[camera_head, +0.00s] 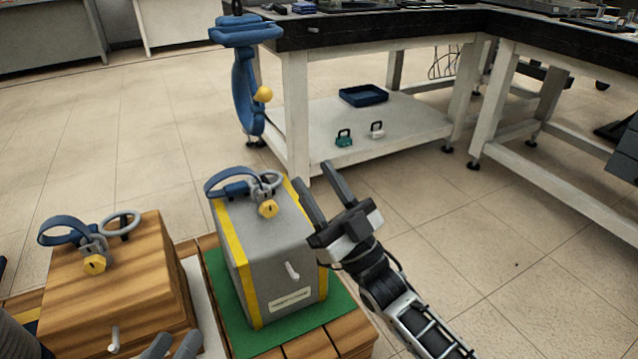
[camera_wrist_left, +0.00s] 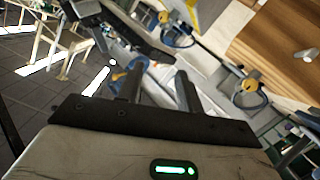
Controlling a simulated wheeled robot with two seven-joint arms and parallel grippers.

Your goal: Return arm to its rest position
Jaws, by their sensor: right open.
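My right gripper (camera_head: 311,174) is open and empty, its two fingers pointing up and left beside the grey box's right side. My left gripper (camera_head: 172,345) shows only its finger ends at the bottom edge, in front of the wooden box. In the left wrist view its two fingers (camera_wrist_left: 155,80) stand apart with nothing clearly held between them. A grey box (camera_head: 270,250) with yellow stripes stands on a green mat (camera_head: 340,305). On top sits a blue strap device (camera_head: 235,188) with a metal ring and yellow knob. A wooden box (camera_head: 130,285) bears a similar device (camera_head: 70,228).
Another blue device (camera_head: 245,85) with a yellow knob hangs at the white workbench's (camera_head: 298,110) left corner. A dark blue tray (camera_head: 363,95) and two small padlock-like items, green (camera_head: 344,138) and white (camera_head: 377,130), lie on its lower shelf. The tiled floor at right is clear.

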